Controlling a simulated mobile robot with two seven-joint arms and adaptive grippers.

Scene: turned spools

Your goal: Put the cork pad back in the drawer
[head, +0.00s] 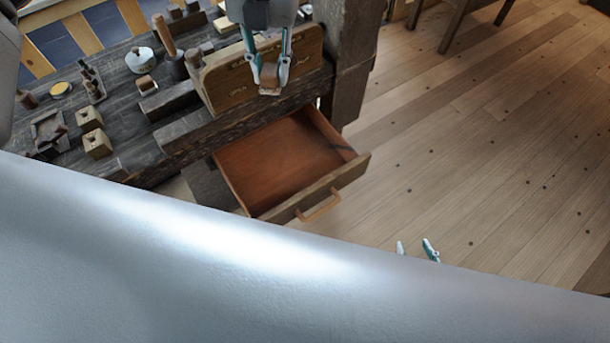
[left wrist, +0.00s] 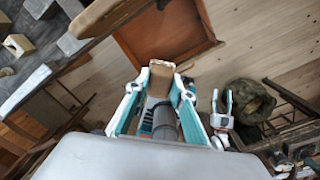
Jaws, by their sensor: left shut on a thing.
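The brown cork pad (head: 269,76) is held between the fingertips of my left gripper (head: 269,74), which points down near the bench's front edge. The pad also shows as a tan block in the left wrist view (left wrist: 160,76), with a finger on each side. The wooden drawer (head: 335,186) is pulled out from under the bench, below and right of the gripper in the head view. Its visible inside looks empty, and it also shows in the left wrist view (left wrist: 165,35). My right gripper (head: 416,249) shows only its parted fingertips above my arm, low over the floor and away from the drawer.
The dark workbench (head: 120,150) carries several blocks, a mallet (head: 166,38), a round white-topped thing (head: 140,60) and small trays. An upright wooden board (head: 235,82) stands at its front edge, behind the pad. The plank floor (head: 470,150) right of the drawer is clear.

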